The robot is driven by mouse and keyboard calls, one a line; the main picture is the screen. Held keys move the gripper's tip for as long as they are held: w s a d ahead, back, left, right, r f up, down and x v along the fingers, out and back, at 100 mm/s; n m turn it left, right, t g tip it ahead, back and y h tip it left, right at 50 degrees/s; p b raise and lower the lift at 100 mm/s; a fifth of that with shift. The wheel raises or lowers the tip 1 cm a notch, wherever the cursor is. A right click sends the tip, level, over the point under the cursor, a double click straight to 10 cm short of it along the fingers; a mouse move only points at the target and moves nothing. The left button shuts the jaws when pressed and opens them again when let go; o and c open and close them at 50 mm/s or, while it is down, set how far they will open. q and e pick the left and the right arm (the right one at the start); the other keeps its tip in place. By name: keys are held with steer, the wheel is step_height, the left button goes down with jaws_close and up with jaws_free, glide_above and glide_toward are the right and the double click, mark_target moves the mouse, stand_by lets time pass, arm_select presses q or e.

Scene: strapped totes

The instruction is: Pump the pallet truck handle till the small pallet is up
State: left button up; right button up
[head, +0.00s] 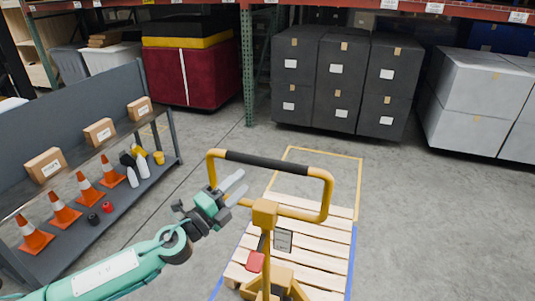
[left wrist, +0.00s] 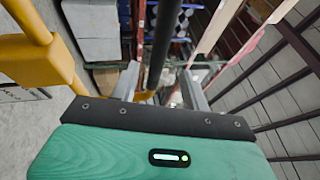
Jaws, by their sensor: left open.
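The yellow pallet truck handle (head: 326,195) stands upright as a loop with a black grip bar (head: 265,162) across its top. The small wooden pallet (head: 335,232) lies behind and around the truck's mast; its height above the floor is hard to tell. My left gripper (head: 237,187) is open and empty, at the left part of the loop, just below the bar in the picture. In the left wrist view, the black bar (left wrist: 161,45) runs between the two open fingers, and a yellow handle part (left wrist: 40,62) is at left. Contact is not visible. My right gripper is out of view.
A grey cart (head: 60,117) at left carries cartons, orange cones and bottles. Dark stacked boxes (head: 340,75), a maroon block (head: 190,78) and grey boxes (head: 470,95) stand at the back by a rack post (head: 247,65). The floor at right is clear, beside a yellow floor outline (head: 325,154).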

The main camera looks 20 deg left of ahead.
mark_target(267, 159)
arm_select(q)
steer(key=p+x, duration=0.4)
steer(key=x, duration=0.6)
steer(key=shift+w+r, duration=0.1)
steer(key=shift+w, duration=0.1)
steer(key=shift+w+d+p, duration=0.25)
steer(key=shift+w+p, duration=0.05)
steer(key=shift+w, duration=0.1)
jaws_close()
